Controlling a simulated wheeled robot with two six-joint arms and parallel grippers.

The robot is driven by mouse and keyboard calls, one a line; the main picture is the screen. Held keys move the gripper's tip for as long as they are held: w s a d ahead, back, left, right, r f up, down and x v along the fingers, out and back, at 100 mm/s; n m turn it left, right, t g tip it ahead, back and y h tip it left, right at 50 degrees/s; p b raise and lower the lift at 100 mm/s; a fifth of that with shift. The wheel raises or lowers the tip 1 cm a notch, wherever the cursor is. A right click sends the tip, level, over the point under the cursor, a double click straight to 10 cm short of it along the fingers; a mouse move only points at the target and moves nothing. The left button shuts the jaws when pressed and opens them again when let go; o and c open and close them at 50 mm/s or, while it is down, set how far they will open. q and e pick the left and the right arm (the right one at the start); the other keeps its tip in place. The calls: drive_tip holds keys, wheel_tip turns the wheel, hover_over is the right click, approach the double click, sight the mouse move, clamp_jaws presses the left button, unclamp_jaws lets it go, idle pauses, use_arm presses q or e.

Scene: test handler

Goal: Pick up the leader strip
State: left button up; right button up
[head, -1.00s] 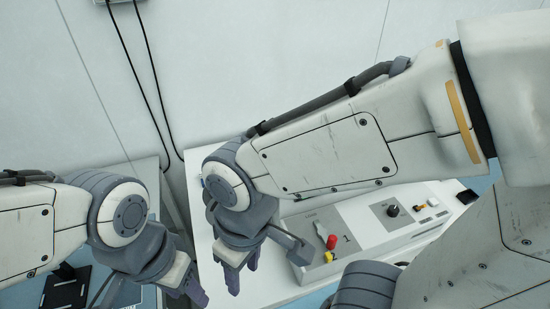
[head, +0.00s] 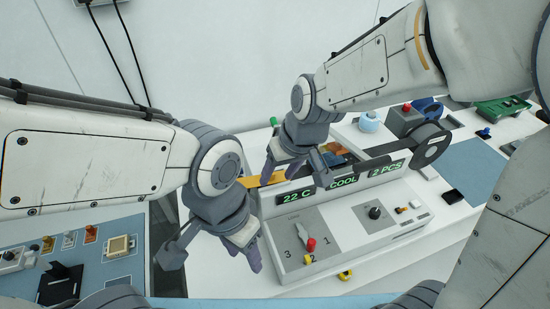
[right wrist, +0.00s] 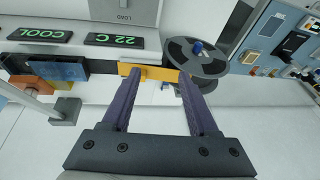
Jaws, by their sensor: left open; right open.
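The leader strip looks to be the yellow-orange strip (head: 252,181) at the back left of the machine, behind the "22 C" display. In the right wrist view, the strip (right wrist: 158,74) runs between a dark band and a grey reel (right wrist: 196,57) with a blue hub. My right gripper (head: 281,172) is open above the strip. In the right wrist view its fingertips (right wrist: 153,84) are spread on either side of a small tab on the strip; I cannot tell whether they touch it. My left gripper (head: 244,254) is open and empty, pointing down beside the machine's left front.
The machine's front panel (head: 318,238) has a red-knobbed lever and a black dial. A second dark reel (head: 426,147) stands at its right end. Blue and orange blocks (head: 335,158) sit behind the displays. A side bench (head: 118,272) with small parts lies at the left.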

drive_tip(key=shift+m+t, duration=0.5)
drive_tip(key=w+f, duration=0.1)
drive_tip(key=w, duration=0.1)
drive_tip(key=w+f, duration=0.1)
drive_tip(key=w, duration=0.2)
drive_tip(key=w+f, duration=0.1)
drive_tip(key=w, duration=0.1)
drive_tip(key=shift+w+d+p, duration=0.1)
drive_tip(key=shift+w+p, duration=0.1)
drive_tip(key=shift+p, duration=0.2)
drive_tip(key=shift+x, duration=3.1)
drive_tip(key=shift+s, duration=0.1)
clamp_jaws()
